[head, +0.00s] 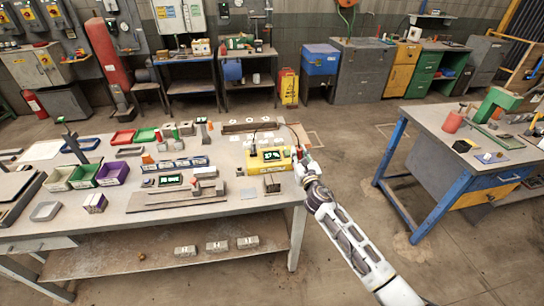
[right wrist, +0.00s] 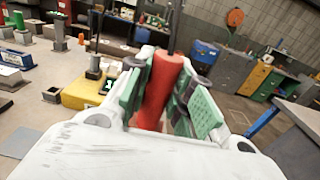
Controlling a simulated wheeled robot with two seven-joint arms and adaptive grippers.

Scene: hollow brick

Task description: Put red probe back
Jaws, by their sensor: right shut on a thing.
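My right gripper (head: 298,158) is at the right end of the long workbench, beside a yellow meter (head: 268,158) with a green-lit display. In the right wrist view the gripper (right wrist: 168,98) is shut on the red probe (right wrist: 164,80), a red cylinder with a thin dark rod at its top. The probe is slightly tilted between the green finger pads. The yellow meter also shows in the right wrist view (right wrist: 90,93), left of the probe, with a dark part standing on it. The probe's lower end is hidden by the gripper. My left gripper is not in view.
The workbench (head: 240,200) holds coloured bins (head: 112,173), a row of small blue-and-white items (head: 182,163) and a dark bar (head: 252,127). A second blue-legged bench (head: 430,120) stands to the right, with floor between.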

